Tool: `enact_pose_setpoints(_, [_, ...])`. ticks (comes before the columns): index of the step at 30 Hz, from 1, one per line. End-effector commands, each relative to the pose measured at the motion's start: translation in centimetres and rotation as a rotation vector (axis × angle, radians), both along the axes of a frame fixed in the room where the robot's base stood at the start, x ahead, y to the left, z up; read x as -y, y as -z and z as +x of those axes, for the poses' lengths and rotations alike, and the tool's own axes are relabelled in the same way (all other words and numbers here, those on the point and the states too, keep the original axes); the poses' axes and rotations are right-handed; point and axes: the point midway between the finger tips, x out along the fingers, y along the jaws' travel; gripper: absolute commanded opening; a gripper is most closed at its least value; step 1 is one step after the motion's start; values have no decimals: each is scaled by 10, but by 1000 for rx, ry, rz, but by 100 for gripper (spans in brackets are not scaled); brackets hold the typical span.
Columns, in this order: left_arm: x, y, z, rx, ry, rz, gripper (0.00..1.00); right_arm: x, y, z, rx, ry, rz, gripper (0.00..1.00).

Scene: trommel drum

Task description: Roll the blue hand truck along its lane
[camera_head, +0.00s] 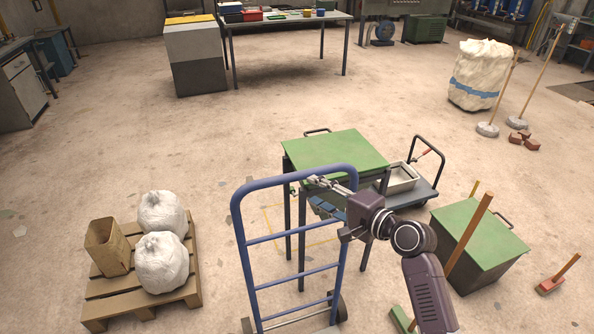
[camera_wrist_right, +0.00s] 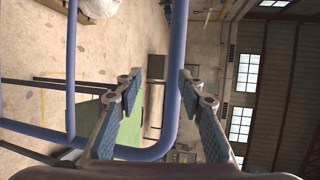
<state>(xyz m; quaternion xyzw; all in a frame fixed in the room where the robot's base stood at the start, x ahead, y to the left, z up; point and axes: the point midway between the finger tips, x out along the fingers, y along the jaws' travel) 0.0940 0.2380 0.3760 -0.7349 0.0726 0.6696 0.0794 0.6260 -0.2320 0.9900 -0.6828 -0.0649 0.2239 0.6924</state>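The blue hand truck (camera_head: 243,232) stands upright in the lower middle of the head view. Its frame is a looped blue tube with cross rungs and dark wheels at the bottom. My right gripper (camera_head: 318,181) is at the upper part of the frame, inside the top loop in the picture. In the right wrist view, its two fingers (camera_wrist_right: 160,90) are spread apart. The blue tube (camera_wrist_right: 176,60) shows between them, closer to the right finger; I cannot tell if it touches. My left gripper is not in view.
A green-topped table (camera_head: 335,148) stands just behind the hand truck. A pallet (camera_head: 110,308) with white sacks is at left. A green-lidded box (camera_head: 480,235) and a grey cart (camera_head: 415,190) are at right. Faint yellow lines (camera_head: 268,222) mark the floor. Open floor lies left of centre.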

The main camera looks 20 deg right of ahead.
Motion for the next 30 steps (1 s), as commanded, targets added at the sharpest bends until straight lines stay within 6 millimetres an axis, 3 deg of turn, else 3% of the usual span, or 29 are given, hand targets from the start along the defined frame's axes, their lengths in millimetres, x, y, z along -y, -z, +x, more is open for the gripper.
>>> enact_pose_setpoints(1, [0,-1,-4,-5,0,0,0,-1,-14,-1,14,-5,16,36])
enact_pose_setpoints(4, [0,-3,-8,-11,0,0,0,-5,-23,3,25,-11,33,36])
enact_pose_setpoints(18, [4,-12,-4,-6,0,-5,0,-31,-11,60,24,-10,31,36])
enact_pose_setpoints(30, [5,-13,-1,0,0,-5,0,-35,-8,67,24,-10,29,36])
